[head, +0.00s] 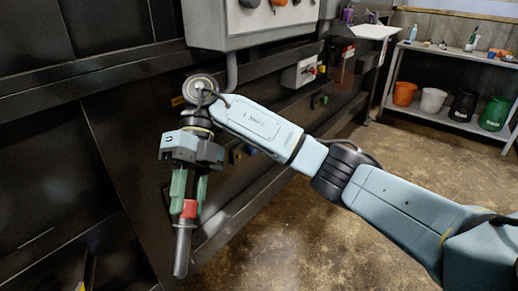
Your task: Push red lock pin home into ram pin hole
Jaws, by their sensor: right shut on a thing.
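The red lock pin (183,245) shows in the head view as a red collar with a grey metal shaft below it. The shaft points down and tilts slightly left, with its lower end free in view. My right gripper (188,194) hangs downward, its green fingers shut on the pin around the red collar. The pin stands in front of the dark machine's side. I cannot make out the ram pin hole. My left gripper is not in view.
Dark machine beams and panels (100,78) fill the left side. A grey control box (210,27) hangs above my right wrist, and a small white switch box (298,74) sits farther back. A shelf (450,119) with several buckets stands at the right. The brown floor between is open.

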